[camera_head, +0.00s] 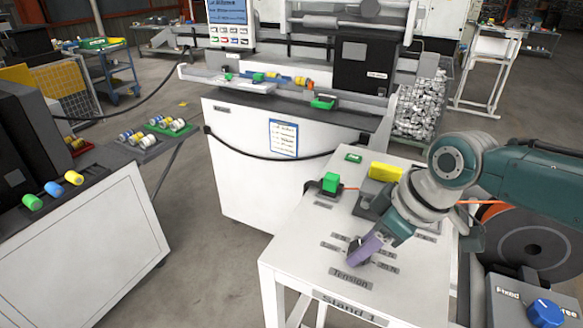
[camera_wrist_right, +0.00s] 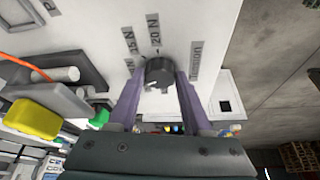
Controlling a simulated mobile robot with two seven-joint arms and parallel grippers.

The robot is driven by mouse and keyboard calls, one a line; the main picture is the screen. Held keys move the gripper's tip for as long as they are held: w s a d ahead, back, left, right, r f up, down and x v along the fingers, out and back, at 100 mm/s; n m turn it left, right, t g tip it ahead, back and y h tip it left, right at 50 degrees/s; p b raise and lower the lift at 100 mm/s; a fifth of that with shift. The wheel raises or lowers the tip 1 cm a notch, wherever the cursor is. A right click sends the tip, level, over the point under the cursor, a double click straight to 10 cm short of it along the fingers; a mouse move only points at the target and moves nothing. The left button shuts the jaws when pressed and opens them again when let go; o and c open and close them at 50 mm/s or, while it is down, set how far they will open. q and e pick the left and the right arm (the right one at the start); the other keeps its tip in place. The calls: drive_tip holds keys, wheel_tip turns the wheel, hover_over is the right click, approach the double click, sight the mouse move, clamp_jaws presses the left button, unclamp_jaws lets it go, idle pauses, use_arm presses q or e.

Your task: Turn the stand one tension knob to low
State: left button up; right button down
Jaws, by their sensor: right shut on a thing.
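The tension knob (camera_wrist_right: 159,71) is a dark round knob on the white top of stand one (camera_head: 308,262). In the right wrist view it sits between the two purple fingers of my right gripper (camera_wrist_right: 159,82), which is shut on it. Labels reading 15 N and 20 N stand beside the knob. A small pale mark shows on the knob, but its setting is not clear. In the head view my right gripper (camera_head: 361,250) reaches down to the stand top beside the Tension plate (camera_head: 350,279) and mostly hides the knob. My left gripper is not in view.
A blue knob (camera_head: 544,313) is at the lower right. A white machine (camera_head: 240,135) stands behind.

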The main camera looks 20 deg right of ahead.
drive_tip(key=n+g+b, duration=0.1)
drive_tip(key=n+b, duration=0.2)
drive_tip(key=b, duration=0.1)
drive_tip(key=n+g+y+b, duration=0.1)
drive_tip(key=n+b, duration=0.3)
drive_tip(key=b, duration=0.1)
drive_tip(key=n+g+y+b, duration=0.1)
drive_tip(key=n+b, duration=0.3)
drive_tip(key=b, duration=0.1)
drive_tip(key=shift+w+d+f+g, duration=0.25)
drive_tip(key=shift+w+f+g, duration=0.05)
drive_tip(key=shift+w+f, duration=0.05)
drive_tip(key=shift+r+n+g+b, duration=0.2)
drive_tip(key=shift+n+g+b, duration=0.3)
drive_tip(key=shift+n+b, duration=0.9)
drive_tip(key=shift+c, duration=1.7)
unclamp_jaws()
drive_tip(key=shift+r, duration=0.1)
